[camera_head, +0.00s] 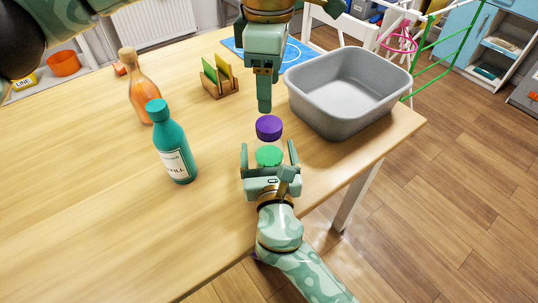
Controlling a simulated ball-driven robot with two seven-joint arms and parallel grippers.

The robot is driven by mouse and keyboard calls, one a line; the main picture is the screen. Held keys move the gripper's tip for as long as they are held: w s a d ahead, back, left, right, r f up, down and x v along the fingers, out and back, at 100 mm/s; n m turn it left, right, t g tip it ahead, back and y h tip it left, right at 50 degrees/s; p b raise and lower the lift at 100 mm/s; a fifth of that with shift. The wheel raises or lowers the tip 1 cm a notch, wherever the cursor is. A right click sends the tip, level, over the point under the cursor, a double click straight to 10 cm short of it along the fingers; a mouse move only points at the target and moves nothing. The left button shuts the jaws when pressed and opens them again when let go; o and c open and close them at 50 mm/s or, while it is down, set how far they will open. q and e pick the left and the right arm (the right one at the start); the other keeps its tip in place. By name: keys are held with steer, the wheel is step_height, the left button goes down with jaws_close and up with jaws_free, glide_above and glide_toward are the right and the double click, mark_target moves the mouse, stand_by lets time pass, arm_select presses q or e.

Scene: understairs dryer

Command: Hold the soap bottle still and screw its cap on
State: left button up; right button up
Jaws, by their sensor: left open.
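The soap bottle (269,156) is clear with green soap inside, upright near the table's front edge. Its purple cap (268,127) shows at its top; I cannot tell whether it is threaded on. My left gripper (264,108) points straight down just above the cap, apart from it. Its fingers line up edge-on, so the gap between them is hidden; it is open and empty. My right gripper (268,157) reaches in from the front, open, with a finger on each side of the bottle and a small gap showing. The lower bottle is hidden behind this gripper.
A teal refill bottle (173,150) and an orange bottle (143,90) stand at left. A wooden holder (220,88) with sponges is behind. A grey basin (345,90) sits close at right, near the table edge. The table's front left (110,220) is clear.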

steer(key=shift+w, duration=0.3)
jaws_close()
arm_select(q)
steer(key=n, duration=1.8)
